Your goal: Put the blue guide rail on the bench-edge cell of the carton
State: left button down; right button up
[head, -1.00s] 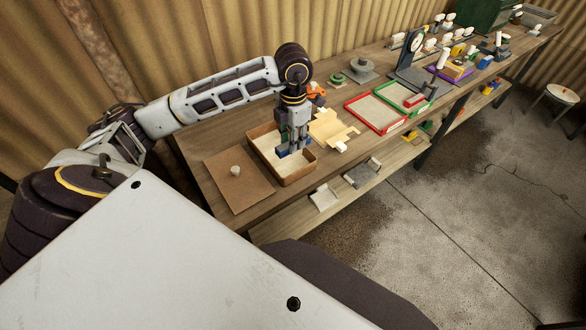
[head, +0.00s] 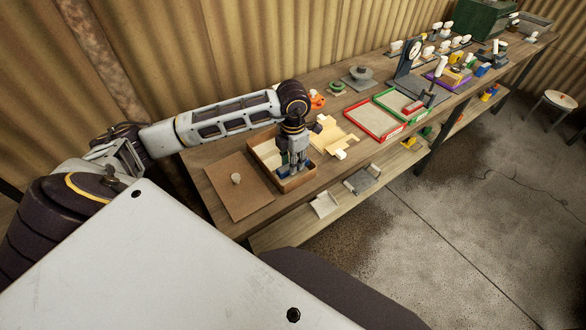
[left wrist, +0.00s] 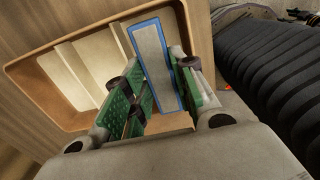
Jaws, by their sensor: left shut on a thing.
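The carton (head: 299,184) is an open brown box on the bench, with pale dividers inside; its rim also shows in the left wrist view (left wrist: 32,66). My left gripper (head: 292,168) points down into the carton's bench-edge side. It is shut on the blue guide rail (head: 283,171), of which only bits show in the head view. In the left wrist view the rail (left wrist: 152,58) is a long grey piece with a blue border, between the green finger pads (left wrist: 158,93) at the carton's side. Whether the rail touches the carton floor is hidden. My right gripper is out of view.
Below is a lower shelf (head: 285,232) with a white tray. The corrugated wall stands behind.

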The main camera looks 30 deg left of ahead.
pick_arm(q)
jog(key=shift+f, duration=1.85)
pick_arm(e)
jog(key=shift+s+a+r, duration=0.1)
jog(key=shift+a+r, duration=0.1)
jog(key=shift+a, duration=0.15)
pick_arm(q)
jog(key=shift+f, duration=0.1)
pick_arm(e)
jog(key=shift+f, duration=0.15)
pick_arm(q)
jog(key=c, duration=1.4)
grip_release()
jog(key=shift+c, duration=0.2)
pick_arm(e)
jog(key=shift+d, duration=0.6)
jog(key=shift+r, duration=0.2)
